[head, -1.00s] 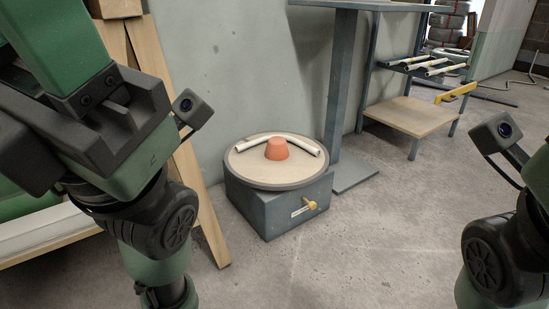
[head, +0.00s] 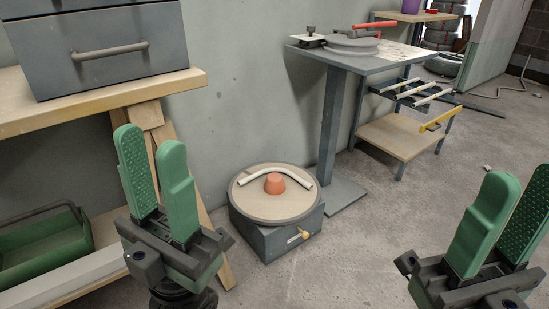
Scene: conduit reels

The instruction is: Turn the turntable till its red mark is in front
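The turntable (head: 258,207) is a round beige disc with a grey rim on a low grey box base (head: 266,240) on the floor, mid-picture. An orange-red cone (head: 274,185) stands at its middle, and a bent white conduit (head: 258,174) lies behind the cone. I cannot make out a separate red mark on the disc or rim. My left gripper (head: 150,140) is open and empty, left of the turntable. My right gripper (head: 522,177) is open and empty, far to its right. Neither touches it.
A wooden bench (head: 100,106) with a grey drawer unit (head: 100,75) stands at left, a green bin (head: 45,250) below. A grey pedestal table (head: 390,62) stands behind right, beside a rack (head: 388,136). The floor (head: 370,240) in front and right is clear.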

